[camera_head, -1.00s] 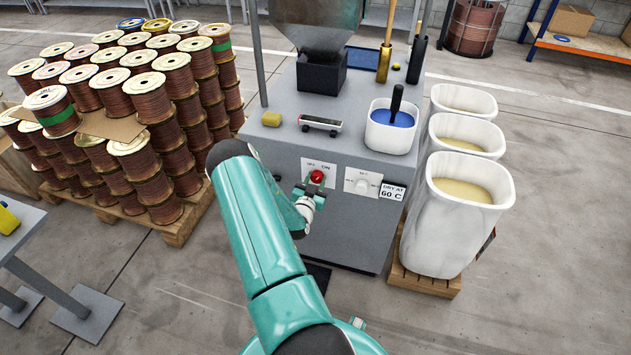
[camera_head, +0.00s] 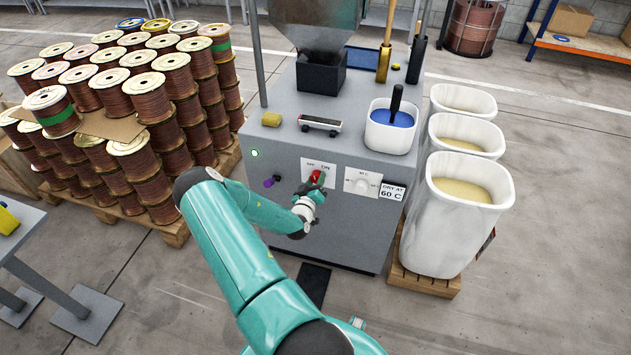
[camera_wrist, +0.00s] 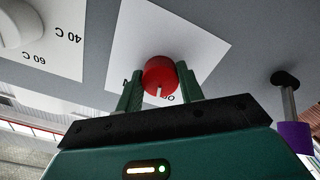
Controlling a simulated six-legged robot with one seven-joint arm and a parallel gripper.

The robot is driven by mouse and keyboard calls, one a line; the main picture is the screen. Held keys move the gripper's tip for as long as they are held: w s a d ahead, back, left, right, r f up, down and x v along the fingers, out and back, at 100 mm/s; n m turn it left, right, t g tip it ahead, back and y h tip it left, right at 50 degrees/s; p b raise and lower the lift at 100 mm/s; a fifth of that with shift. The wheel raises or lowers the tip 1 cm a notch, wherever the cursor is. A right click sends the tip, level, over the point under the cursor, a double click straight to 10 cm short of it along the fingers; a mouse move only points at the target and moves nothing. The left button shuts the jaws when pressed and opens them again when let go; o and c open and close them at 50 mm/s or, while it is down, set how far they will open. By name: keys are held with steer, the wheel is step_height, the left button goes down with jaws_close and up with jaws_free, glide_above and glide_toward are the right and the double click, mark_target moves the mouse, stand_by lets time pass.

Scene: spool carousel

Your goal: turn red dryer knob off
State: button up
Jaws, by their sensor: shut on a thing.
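The red dryer knob (camera_head: 317,177) sits on a white OFF/ON plate (camera_head: 330,167) on the front of the grey dryer cabinet (camera_head: 350,235). My gripper (camera_head: 313,187) is at the knob, and its fingers partly hide it in the head view. In the wrist view the red knob (camera_wrist: 159,75) lies between the two green fingers of my gripper (camera_wrist: 160,88), which are shut on it. A white pointer line on the knob points down in that view, toward partly hidden lettering. The exact setting is hard to tell.
A white temperature knob (camera_head: 361,184) is close on the right. A lever with a purple grip (camera_head: 271,182) and a lit green lamp (camera_head: 254,153) are on the left. White bins (camera_head: 440,215) stand right of the cabinet, and stacked spools (camera_head: 150,110) stand left.

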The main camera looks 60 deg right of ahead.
steer(key=shift+f+n, duration=0.1)
steer(key=shift+n, duration=1.8)
steer(key=shift+s, duration=0.1)
steer(key=o, duration=1)
steer(key=a, duration=0.4)
steer(key=s+a, duration=0.1)
steer(key=a, duration=0.4)
steer(key=s+a, duration=0.1)
steer(key=a, duration=0.3)
steer(key=shift+a, duration=0.35)
